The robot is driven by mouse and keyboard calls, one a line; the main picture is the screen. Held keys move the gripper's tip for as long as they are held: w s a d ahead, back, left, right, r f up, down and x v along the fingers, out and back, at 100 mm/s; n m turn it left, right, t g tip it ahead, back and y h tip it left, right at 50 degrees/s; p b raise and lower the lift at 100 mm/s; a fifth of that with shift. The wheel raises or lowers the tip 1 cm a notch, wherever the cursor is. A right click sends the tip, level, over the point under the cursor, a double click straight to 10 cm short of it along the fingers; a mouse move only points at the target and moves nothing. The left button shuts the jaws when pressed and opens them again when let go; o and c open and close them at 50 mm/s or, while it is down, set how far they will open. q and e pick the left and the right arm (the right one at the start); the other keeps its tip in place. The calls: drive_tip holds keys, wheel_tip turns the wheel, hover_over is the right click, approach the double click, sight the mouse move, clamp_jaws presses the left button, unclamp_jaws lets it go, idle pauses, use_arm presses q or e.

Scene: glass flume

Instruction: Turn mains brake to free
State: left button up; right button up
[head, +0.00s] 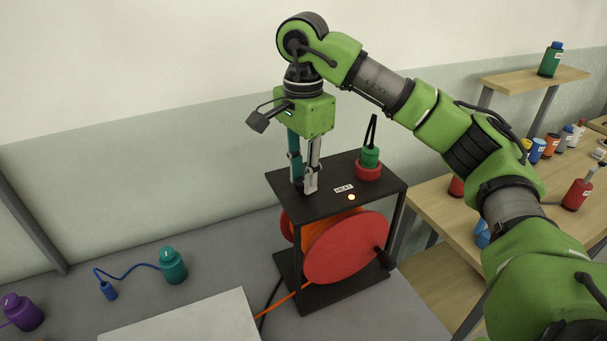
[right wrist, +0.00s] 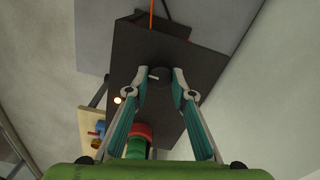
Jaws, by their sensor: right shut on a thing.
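A black-framed reel stand (head: 325,208) with a red disc (head: 347,247) and a dark crank knob stands on the grey bench. Its black top plate also shows in the right wrist view (right wrist: 188,62). A small dark round knob (right wrist: 160,74) with a pale mark sits on that plate. My right gripper (head: 304,188) points down over the left part of the plate, and its fingers (right wrist: 160,88) are shut on the knob from both sides. In the head view the fingers hide the knob. My left gripper is out of view.
A lit lamp (head: 351,197) and a white label (head: 343,188) are on the plate, with a green plug in a red socket (head: 368,165) behind. A teal bottle-shaped thing (head: 173,265) with a blue lead and a purple one (head: 22,311) stand left. A wooden table (head: 450,232) is right.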

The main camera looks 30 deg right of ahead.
drive_tip(key=shift+n, duration=0.3)
drive_tip(key=o, duration=1.1)
wheel_tip(320, 180, up, 12)
idle(0.3)
idle(0.5)
